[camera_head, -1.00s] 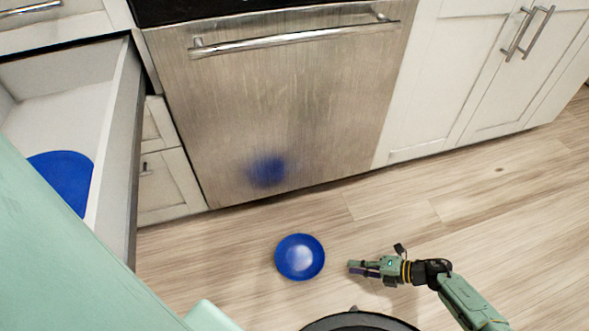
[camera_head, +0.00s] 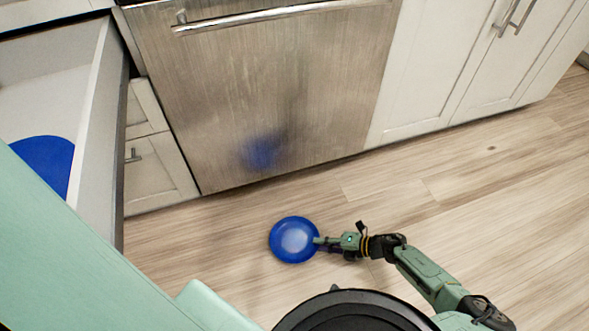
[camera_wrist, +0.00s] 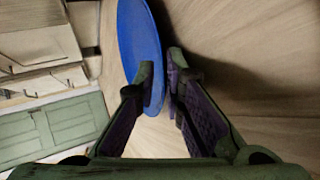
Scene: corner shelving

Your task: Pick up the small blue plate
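The left fingertip covers part of the plate.
A steel dishwasher (camera_head: 270,90) stands behind the plate and mirrors it. An open drawer (camera_head: 92,110) at the left holds another blue round item (camera_head: 45,160). White cabinets (camera_head: 450,60) line the back. The floor (camera_head: 450,210) at the right is clear.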

